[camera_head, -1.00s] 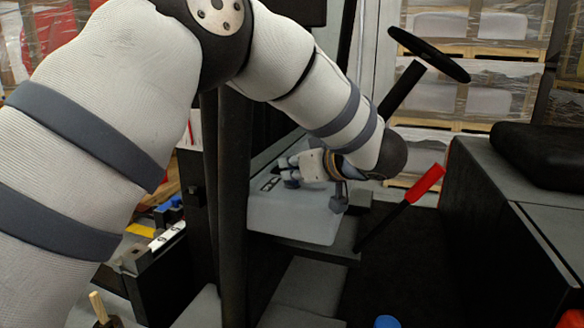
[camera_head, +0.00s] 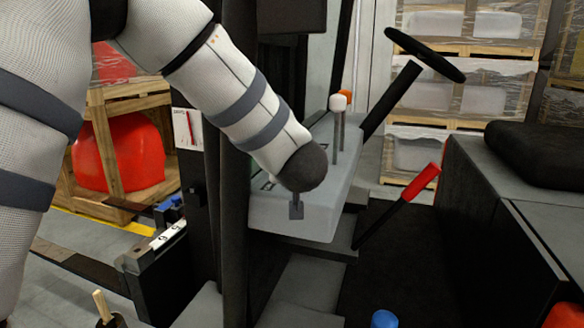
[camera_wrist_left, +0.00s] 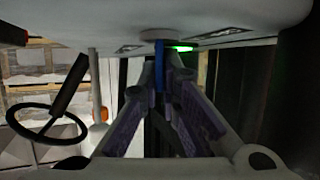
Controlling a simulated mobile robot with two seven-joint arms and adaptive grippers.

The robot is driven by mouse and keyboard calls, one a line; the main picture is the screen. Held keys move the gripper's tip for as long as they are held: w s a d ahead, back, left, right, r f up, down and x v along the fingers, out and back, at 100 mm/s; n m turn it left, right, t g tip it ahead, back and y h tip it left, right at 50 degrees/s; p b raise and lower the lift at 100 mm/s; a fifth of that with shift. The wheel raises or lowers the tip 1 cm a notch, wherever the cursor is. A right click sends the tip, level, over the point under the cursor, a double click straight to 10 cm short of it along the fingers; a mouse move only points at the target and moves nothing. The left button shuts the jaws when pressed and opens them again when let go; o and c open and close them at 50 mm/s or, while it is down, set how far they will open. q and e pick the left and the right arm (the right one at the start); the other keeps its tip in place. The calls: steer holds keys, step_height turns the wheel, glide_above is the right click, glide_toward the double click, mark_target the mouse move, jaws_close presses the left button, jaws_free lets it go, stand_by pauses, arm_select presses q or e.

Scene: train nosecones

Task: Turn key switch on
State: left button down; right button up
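A thin blue key (camera_wrist_left: 159,72) hangs upright from a pale round switch base (camera_wrist_left: 158,34) on the console face in the left wrist view. My left gripper (camera_wrist_left: 160,70) has its purple-padded fingers closed around the key, one on each side. A small green light (camera_wrist_left: 181,47) glows beside the switch base. My right gripper is in neither view.
Upright levers (camera_head: 340,120) with white and orange knobs stand on the console. A black steering wheel (camera_head: 425,54) is behind it. A red-handled lever (camera_head: 421,183) rises at its right. A black post (camera_head: 233,200) stands close on the left. A seat block (camera_head: 500,200) is further right.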

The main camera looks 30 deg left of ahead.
arm_select(q)
steer(key=shift+f+m+t+h, duration=0.1)
steer(key=shift+m+t+h, duration=0.2)
steer(key=shift+m+h, duration=0.35)
steer(key=shift+h, duration=0.25)
steer(key=c, duration=1.8)
jaws_free()
steer(key=v, duration=0.7)
steer(key=shift+s+d+f, duration=0.2)
steer(key=shift+d, duration=0.3)
steer(key=v, duration=0.4)
steer(key=shift+s+a+r, duration=0.2)
steer(key=shift+a+r, duration=0.05)
steer(key=shift+r, duration=0.1)
